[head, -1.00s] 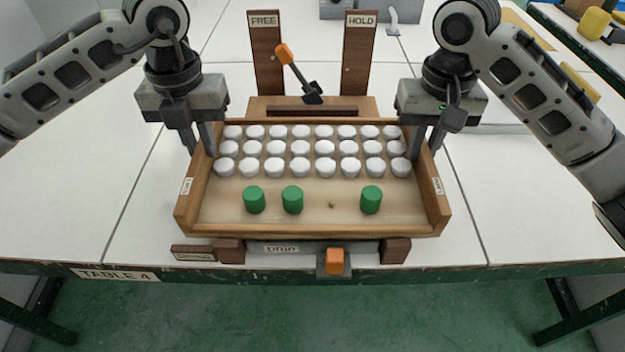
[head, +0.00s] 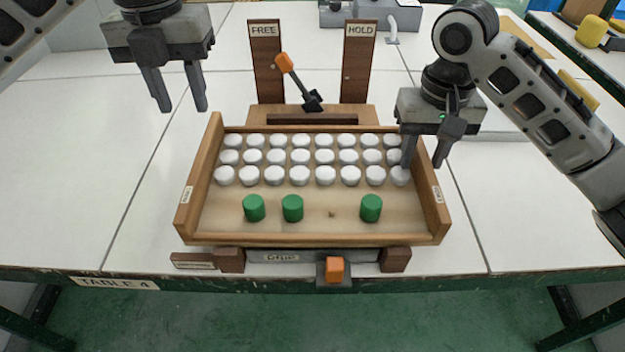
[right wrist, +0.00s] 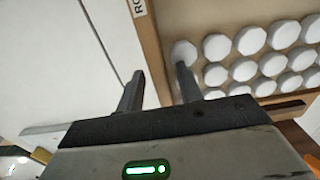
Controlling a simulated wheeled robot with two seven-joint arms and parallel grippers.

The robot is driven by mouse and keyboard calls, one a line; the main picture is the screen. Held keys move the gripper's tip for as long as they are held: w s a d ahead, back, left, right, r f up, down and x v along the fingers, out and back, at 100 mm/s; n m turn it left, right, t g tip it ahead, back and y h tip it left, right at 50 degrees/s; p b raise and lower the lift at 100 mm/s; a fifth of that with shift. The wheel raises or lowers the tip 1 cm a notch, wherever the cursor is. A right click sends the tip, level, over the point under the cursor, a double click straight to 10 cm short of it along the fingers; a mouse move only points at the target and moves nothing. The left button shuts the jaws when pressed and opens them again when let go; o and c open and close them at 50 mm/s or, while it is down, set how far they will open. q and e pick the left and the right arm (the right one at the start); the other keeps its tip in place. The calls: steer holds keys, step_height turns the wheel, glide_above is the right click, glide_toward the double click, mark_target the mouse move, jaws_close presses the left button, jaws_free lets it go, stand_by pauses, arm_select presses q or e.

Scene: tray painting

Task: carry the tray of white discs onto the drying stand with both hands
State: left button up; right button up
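The wooden tray (head: 437,205) holds several rows of white discs (head: 325,157) and three green cylinders (head: 292,208) near its front. It sits on the drying stand (head: 230,260), whose dark blocks show below its front edge. My left gripper (head: 182,103) is open and empty, raised behind and left of the tray, clear of its left wall. My right gripper (head: 422,163) is at the tray's right wall, one finger inside and one outside. In the right wrist view its fingers (right wrist: 158,92) are apart, with the wall between them and gaps visible.
Behind the tray stand a FREE post (head: 266,60) and a HOLD post (head: 359,60). An orange-tipped lever (head: 295,78) between them leans towards FREE. An orange block (head: 334,269) sits at the stand's front. The white table (head: 120,190) is clear on both sides.

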steer(key=shift+r, duration=0.35)
arm_select(q)
steer(key=shift+r, duration=0.9)
arm_select(e)
step_height(320, 180, up, 11)
steer(key=shift+r, duration=0.2)
